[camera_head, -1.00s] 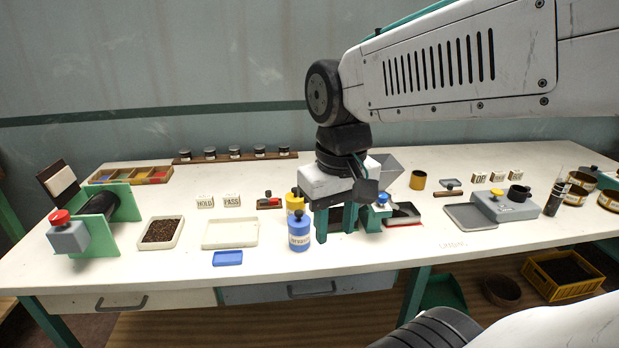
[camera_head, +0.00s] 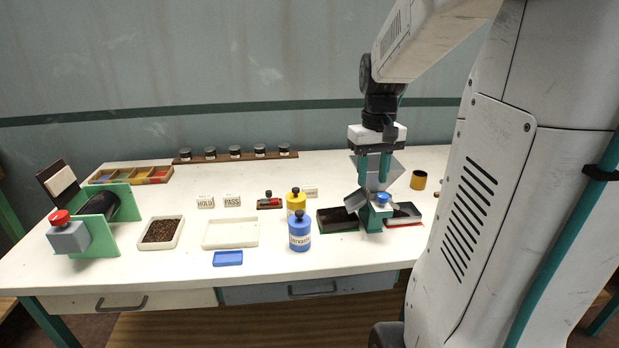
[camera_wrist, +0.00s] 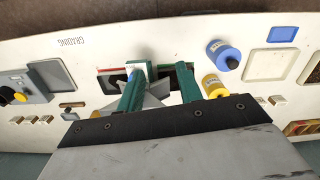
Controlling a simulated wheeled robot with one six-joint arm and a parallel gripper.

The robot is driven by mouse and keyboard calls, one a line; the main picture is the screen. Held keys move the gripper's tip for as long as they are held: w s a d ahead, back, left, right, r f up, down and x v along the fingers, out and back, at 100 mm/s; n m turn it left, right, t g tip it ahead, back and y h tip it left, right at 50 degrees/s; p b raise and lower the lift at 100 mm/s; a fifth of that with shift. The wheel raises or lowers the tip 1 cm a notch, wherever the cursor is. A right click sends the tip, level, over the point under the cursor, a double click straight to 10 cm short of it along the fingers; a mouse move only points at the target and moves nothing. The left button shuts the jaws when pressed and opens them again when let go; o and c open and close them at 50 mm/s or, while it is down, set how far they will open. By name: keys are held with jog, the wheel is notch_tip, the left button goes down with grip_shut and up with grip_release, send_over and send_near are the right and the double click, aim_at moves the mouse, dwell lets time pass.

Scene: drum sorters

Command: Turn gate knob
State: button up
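The gate knob (camera_head: 382,198) is blue and sits on a green post (camera_head: 372,219) between two dark trays. It is partly covered by a finger in the wrist view (camera_wrist: 130,72). My gripper (camera_head: 374,180) points down just above and behind the knob. In the wrist view its two green fingers (camera_wrist: 160,85) stand apart with nothing held between them, and the left one overlaps the post and knob. I cannot tell whether it touches. A grey hopper (camera_head: 396,168) shows behind the fingers.
A dark tray (camera_head: 336,220) lies left of the post and a red-edged tray (camera_head: 405,213) right of it. Blue (camera_head: 299,237) and yellow (camera_head: 295,201) bottles stand close to the left. My arm hides the table's right side.

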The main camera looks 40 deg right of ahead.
send_over(383, 195)
jog(key=shift+s+a+f, duration=0.1)
jog(key=shift+f, duration=0.25)
notch_tip(383, 195, down, 8)
jog(key=shift+r, duration=0.15)
